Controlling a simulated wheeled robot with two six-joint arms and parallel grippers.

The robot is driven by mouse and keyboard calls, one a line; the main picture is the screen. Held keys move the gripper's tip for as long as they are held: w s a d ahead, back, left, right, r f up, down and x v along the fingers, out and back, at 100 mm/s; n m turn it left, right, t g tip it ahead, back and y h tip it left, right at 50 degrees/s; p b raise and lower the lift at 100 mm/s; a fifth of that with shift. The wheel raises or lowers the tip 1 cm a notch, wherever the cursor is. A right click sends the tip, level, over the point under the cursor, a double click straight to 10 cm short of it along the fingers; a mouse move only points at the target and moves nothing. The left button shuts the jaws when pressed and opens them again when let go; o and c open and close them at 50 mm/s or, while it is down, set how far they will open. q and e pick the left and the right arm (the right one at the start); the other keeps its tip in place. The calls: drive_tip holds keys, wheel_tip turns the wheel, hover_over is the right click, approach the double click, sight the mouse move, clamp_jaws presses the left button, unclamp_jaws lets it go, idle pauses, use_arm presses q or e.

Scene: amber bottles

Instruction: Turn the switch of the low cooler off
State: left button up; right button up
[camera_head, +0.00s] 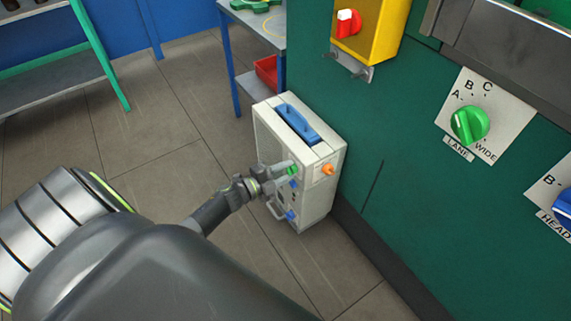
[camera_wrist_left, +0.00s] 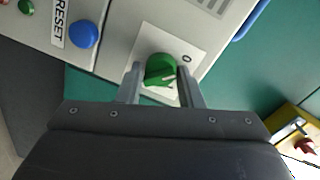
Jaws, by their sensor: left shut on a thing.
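The low cooler (camera_head: 318,205) is a white box with a blue handle on top, standing on the floor against the green wall. Its green switch (camera_wrist_left: 160,66) sits on a white plate with a "0" at its upper right in the left wrist view. A pale mark crosses the knob; I cannot tell exactly where it points. The switch shows partly in the head view (camera_head: 293,171). My left gripper (camera_wrist_left: 160,73) is shut on the switch, one finger on each side; its fingers also show in the head view (camera_head: 284,168). My right gripper is out of view.
An orange knob (camera_head: 328,169) and blue buttons (camera_head: 291,215) are near the switch. A blue button (camera_wrist_left: 83,34) sits beside a RESET label. Open floor lies left.

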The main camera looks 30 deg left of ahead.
use_arm(q)
drive_tip(key=shift+w+r, duration=0.1)
drive_tip(key=shift+r, duration=0.05)
drive_tip(key=o, duration=0.9)
drive_tip(key=shift+o, duration=0.2)
drive_tip(key=v, duration=1.7)
drive_tip(key=shift+s, duration=0.25)
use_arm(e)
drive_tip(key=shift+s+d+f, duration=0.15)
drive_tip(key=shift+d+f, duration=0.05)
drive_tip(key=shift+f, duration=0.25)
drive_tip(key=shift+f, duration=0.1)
